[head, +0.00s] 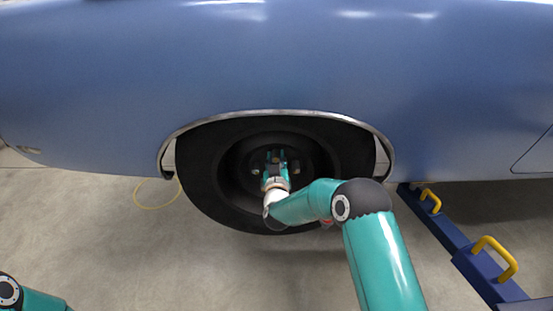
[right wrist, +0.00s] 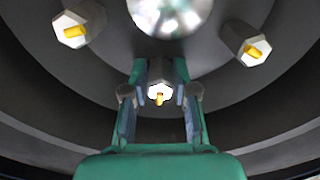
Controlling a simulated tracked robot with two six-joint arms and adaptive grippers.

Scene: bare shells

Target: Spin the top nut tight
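The wheel (head: 225,205) sits under the blue car's arch, with its dark hub recessed in the middle. My right gripper (head: 275,157) reaches into the hub. Two more nuts show there, one at upper left (right wrist: 72,32) and one at upper right (right wrist: 247,44). A shiny round hub centre (right wrist: 168,12) lies between them. Only part of my left arm shows at lower left; its gripper is out of view.
The car body (head: 275,60) overhangs the wheel, with a metal arch trim around it. A blue lift arm with yellow handles (head: 495,255) stands on the floor at right. A thin yellow hose (head: 150,207) lies at left. The floor in front is otherwise clear.

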